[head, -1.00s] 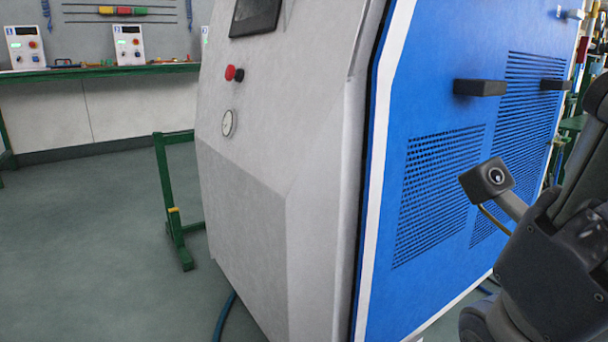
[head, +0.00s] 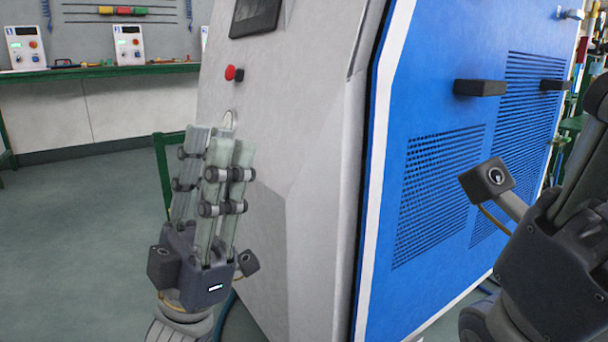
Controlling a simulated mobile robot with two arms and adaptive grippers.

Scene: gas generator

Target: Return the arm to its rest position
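My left gripper (head: 212,145) stands upright in the left-centre of the head view, in front of the grey front of the generator cabinet (head: 325,150). Its pale fingers point up, close together and nearly parallel, with nothing seen between them. Whether they are open or shut is unclear from this side. My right arm's dark end (head: 550,245) is at the right edge, in front of the cabinet's blue side panel (head: 425,110). Its fingers cannot be made out clearly, being partly out of frame.
A green-edged bench (head: 100,71) stands at the back left. The floor (head: 80,210) on the left is clear.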

